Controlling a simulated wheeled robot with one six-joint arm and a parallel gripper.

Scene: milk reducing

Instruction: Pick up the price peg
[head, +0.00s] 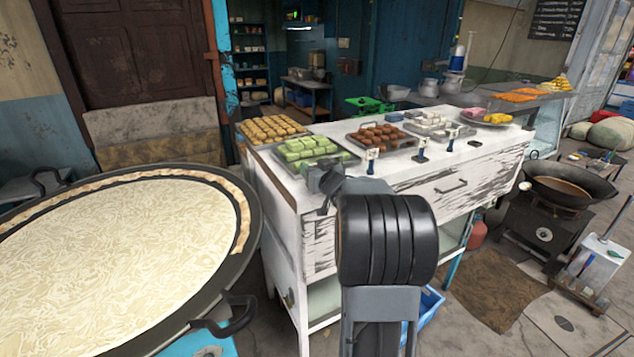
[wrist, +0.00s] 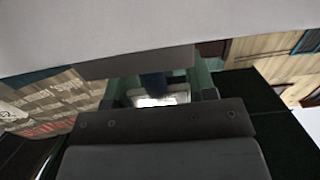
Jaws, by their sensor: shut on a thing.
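In the wrist view a price peg, with a dark blue body (wrist: 153,85) and a white card (wrist: 160,100), sits between the fingers of my gripper (wrist: 158,92). The gripper is shut on it. In the head view my gripper (head: 325,182) is at the front left corner of the white counter, and my arm hides much of it. The held peg cannot be made out there. Other blue pegs with white cards stand along the counter's front edge: one left (head: 372,160), one middle (head: 421,151), one right (head: 452,135).
The white counter (head: 440,168) bears trays of green sweets (head: 308,148), brown balls (head: 380,135) and yellow pieces (head: 270,128). A wide pan of milk (head: 130,265) stands at the left. A dark wok (head: 565,187) is at the right.

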